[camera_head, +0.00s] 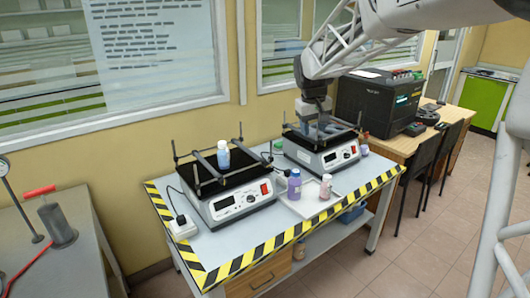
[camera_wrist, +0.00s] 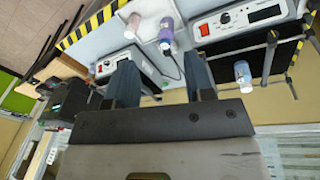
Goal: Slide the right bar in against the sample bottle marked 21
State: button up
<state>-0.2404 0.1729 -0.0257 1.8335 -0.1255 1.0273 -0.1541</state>
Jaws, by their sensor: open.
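A clear and blue sample bottle (camera_head: 223,156) stands upright on the black platform of the left shaker (camera_head: 233,200), between its bars; it also shows in the wrist view (camera_wrist: 242,73). I cannot read a number on any bottle. One bar (camera_head: 245,150) runs along the bottle's right side, and another (camera_head: 206,166) lies on its left. I cannot tell whether either touches it. My gripper (camera_head: 318,128) is over the right shaker (camera_head: 325,153), apart from the left one. In the wrist view its two dark fingers (camera_wrist: 160,68) are spread, with nothing seen held between them.
A white tray (camera_head: 306,205) at the bench front holds a purple bottle (camera_head: 294,184) and a pinkish bottle (camera_head: 326,187). A green bottle (camera_head: 278,147) stands between the shakers. Upright corner posts rise from both platforms. A dark analyser (camera_head: 377,102) stands on the desk behind right.

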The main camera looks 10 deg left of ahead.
jog(key=w+a+f+n, duration=0.1)
jog(key=w+a+f, duration=0.2)
jog(key=w+a, duration=0.3)
jog(key=w+a+f+n, duration=0.1)
jog(key=w+a+f, duration=0.35)
jog(key=w, duration=0.35)
jog(key=n, duration=0.2)
send_over(255, 155)
jog(key=s, duration=0.1)
notch_tip(255, 155, down, 10)
jog(key=shift+s+a+f+h, duration=0.15)
jog(key=shift+a+f+h, duration=0.1)
jog(key=shift+a+h, duration=0.15)
jog(key=shift+f, duration=0.1)
jog(key=shift+x, duration=3.85)
jog(key=shift+c, duration=0.5)
jog(key=shift+s, duration=0.1)
jog(key=c, duration=0.8)
jog(key=s+a, duration=0.9)
jog(key=shift+s+a, duration=0.15)
jog(key=shift+a, duration=0.05)
jog(key=o, duration=0.9)
